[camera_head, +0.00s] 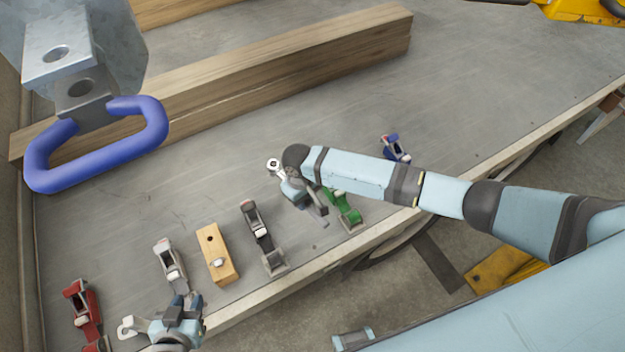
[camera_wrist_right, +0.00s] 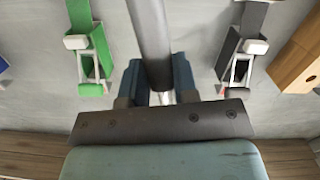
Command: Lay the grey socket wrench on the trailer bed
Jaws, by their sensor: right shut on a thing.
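My right gripper (camera_head: 300,195) is over the middle of the trailer bed (camera_head: 400,75). In the right wrist view, its two blue fingers (camera_wrist_right: 158,85) are shut on the grey socket wrench (camera_wrist_right: 150,40). A straight grey bar of the wrench runs from the fingers to the top of that view. In the head view the gripper and arm partly hide the wrench. I cannot tell whether it touches the bed. My left gripper (camera_head: 186,303) is at the bed's near edge, lower left, with its fingers apart and nothing seen between them.
A green plane (camera_head: 345,210) and a dark plane (camera_head: 262,235) flank my right gripper. A wooden block (camera_head: 217,255), a grey plane (camera_head: 170,262), a red plane (camera_head: 82,308) and a blue plane (camera_head: 395,147) also stand there. A timber beam (camera_head: 290,75) lies behind; bare bed separates them.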

